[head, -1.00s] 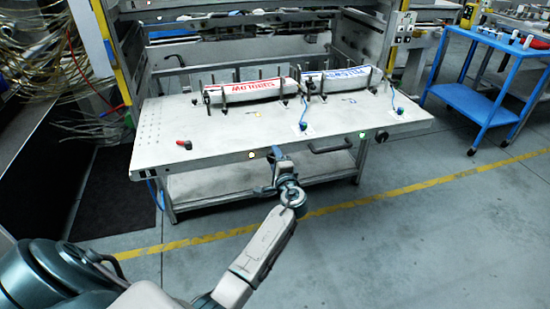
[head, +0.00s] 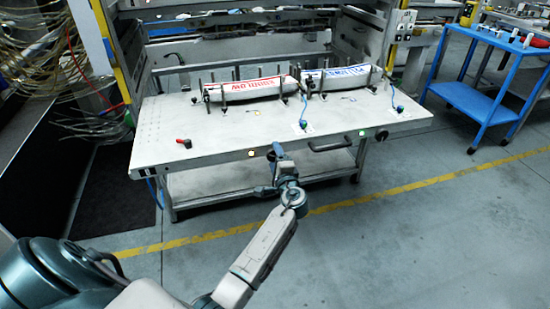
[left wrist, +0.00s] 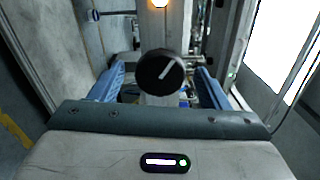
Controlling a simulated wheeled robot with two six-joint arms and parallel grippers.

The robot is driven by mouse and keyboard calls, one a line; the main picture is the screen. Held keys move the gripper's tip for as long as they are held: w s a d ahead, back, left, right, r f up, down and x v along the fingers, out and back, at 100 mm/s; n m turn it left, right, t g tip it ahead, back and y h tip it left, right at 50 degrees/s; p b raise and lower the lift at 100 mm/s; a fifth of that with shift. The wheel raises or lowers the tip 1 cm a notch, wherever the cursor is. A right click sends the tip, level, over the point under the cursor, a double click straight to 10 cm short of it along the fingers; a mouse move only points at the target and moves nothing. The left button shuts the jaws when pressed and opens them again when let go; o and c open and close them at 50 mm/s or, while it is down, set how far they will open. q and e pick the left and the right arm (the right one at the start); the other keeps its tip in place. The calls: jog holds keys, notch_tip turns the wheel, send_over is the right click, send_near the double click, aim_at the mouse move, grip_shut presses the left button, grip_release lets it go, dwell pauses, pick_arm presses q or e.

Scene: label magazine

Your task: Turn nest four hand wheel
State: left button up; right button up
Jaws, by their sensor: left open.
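A black round hand wheel (left wrist: 163,72) with a white line across its face shows in the left wrist view. The line slants up to the right. My left gripper (left wrist: 160,84) is open, with one blue finger on either side of the wheel in the picture; I cannot tell whether they touch it. In the head view my left gripper (head: 274,158) is at the bench's front edge, left of the handle, and hides the wheel there. Another black knob (head: 381,135) is at the bench's right front. My right gripper is not in view.
A blue cart (head: 480,95) stands right; floor in front is clear.

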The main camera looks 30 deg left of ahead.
pick_arm(q)
jog(key=b+v, duration=0.1)
jog(key=v, duration=0.9)
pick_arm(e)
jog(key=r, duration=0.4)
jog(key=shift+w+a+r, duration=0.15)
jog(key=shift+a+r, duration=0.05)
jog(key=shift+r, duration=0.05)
pick_arm(q)
jog(key=shift+d+r, duration=0.1)
